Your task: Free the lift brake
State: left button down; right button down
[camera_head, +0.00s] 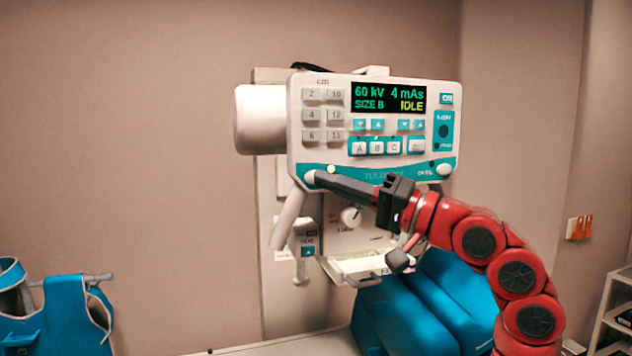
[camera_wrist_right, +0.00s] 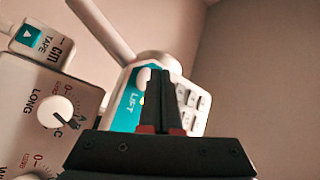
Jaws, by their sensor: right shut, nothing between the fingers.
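The white control console (camera_head: 470,110) hangs on the wall column, its display reading 60 kV, 4 mAs, SIZE B, IDLE. A teal strip (camera_head: 345,178) runs along its lower edge. At the strip's left end is a round white button (camera_head: 310,176) with a small yellow lamp (camera_head: 331,169) near it. In the wrist view, the word LIFT (camera_wrist_right: 129,102) stands on the teal strip beside a pale button (camera_wrist_right: 143,77). My right gripper (camera_head: 317,178) is shut and empty, its tips at this button; I cannot tell whether they press it. The wrist view shows the shut fingers (camera_wrist_right: 158,74). My left gripper is out of view.
A white handle (camera_head: 289,220) slants down below the console's left corner. A lower panel with a dial (camera_head: 351,217) and a tray (camera_head: 365,266) sits beneath. Blue padding (camera_head: 400,310) lies below, and a blue apron (camera_head: 65,315) hangs at left.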

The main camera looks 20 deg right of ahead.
jog(key=s+b, duration=0.2)
jog(key=s, duration=0.3)
jog(key=shift+s+d+b, duration=0.1)
jog(key=shift+s+b, duration=0.15)
jog(key=shift+b, duration=0.05)
